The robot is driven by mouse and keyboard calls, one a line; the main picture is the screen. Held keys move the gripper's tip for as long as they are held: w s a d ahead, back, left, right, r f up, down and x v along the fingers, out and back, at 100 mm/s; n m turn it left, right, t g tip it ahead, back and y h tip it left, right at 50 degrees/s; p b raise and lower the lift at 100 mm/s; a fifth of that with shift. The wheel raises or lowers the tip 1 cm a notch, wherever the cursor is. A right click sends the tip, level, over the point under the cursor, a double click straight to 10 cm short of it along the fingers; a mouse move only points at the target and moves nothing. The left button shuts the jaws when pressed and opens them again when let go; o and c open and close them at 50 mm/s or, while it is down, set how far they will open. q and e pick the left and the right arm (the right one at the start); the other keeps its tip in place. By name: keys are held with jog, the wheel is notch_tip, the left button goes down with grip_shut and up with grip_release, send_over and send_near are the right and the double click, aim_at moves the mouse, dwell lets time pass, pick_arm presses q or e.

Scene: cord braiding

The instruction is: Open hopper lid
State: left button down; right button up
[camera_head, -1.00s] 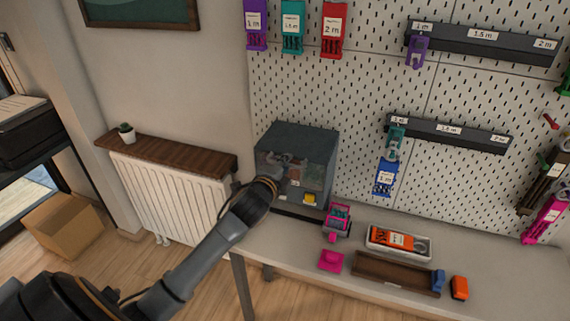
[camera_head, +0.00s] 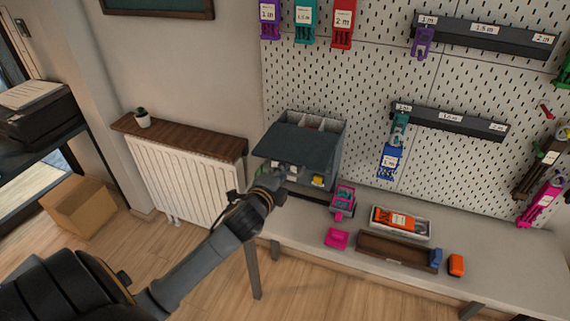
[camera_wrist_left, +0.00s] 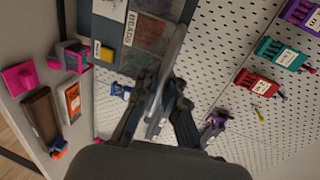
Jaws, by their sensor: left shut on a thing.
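The hopper (camera_head: 325,172) is a dark grey box on the bench against the pegboard. Its lid (camera_head: 296,147) is tilted forward and down, and the compartments inside show behind its upper edge. My left gripper (camera_head: 277,177) is at the lid's lower front edge, shut on the lid. In the left wrist view the fingers (camera_wrist_left: 160,108) close around a thin grey piece of the lid (camera_wrist_left: 172,62). The hopper front beside it shows a label and clear windows. The exact grip point is partly hidden in the head view. My right gripper is not in view.
A radiator (camera_head: 193,176) stands to the left.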

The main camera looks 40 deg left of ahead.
pick_arm(q)
jog(key=c, duration=1.8)
grip_release()
jog(key=o, duration=0.3)
jog(key=v, duration=1.2)
jog(key=shift+a, duration=0.1)
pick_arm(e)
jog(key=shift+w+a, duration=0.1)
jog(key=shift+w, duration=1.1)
